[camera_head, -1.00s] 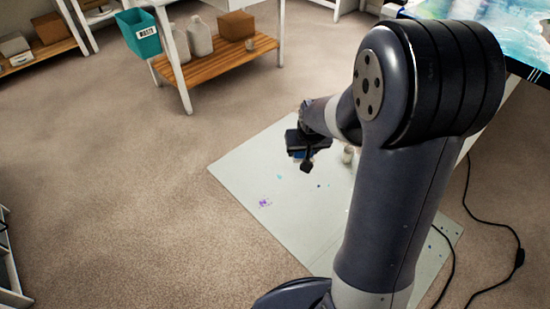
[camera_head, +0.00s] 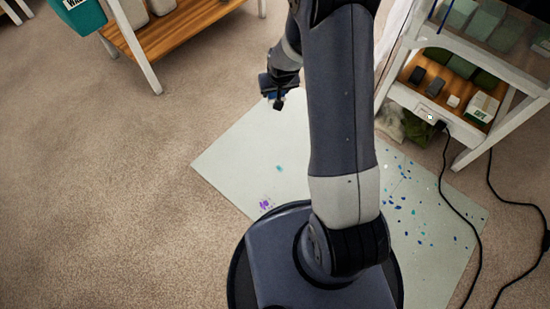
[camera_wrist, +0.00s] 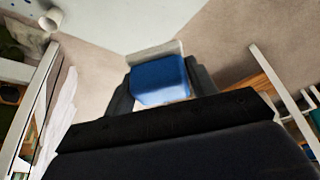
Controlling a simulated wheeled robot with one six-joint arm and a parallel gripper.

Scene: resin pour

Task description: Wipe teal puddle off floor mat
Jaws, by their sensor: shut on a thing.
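The pale floor mat (camera_head: 235,150) lies on the carpet, partly hidden behind my arm. A small teal spot (camera_head: 279,168) is on its left part, with a purple spot (camera_head: 265,204) nearer to me. Several blue and teal specks (camera_head: 398,209) dot its right part. My gripper (camera_head: 277,101) is in the air near the mat's far left edge in the head view. It is shut on a blue block with a pale layer, which looks like a sponge (camera_wrist: 160,82). In the wrist view the block sits between the dark fingers.
A white shelf unit (camera_head: 520,75) with boxes stands at the right, and dark cables run over the carpet beside the mat. A wooden-shelf table (camera_head: 190,30) with a teal bin (camera_head: 80,14) is at the upper left. A white cylinder (camera_wrist: 51,19) shows in the wrist view. Carpet at left is clear.

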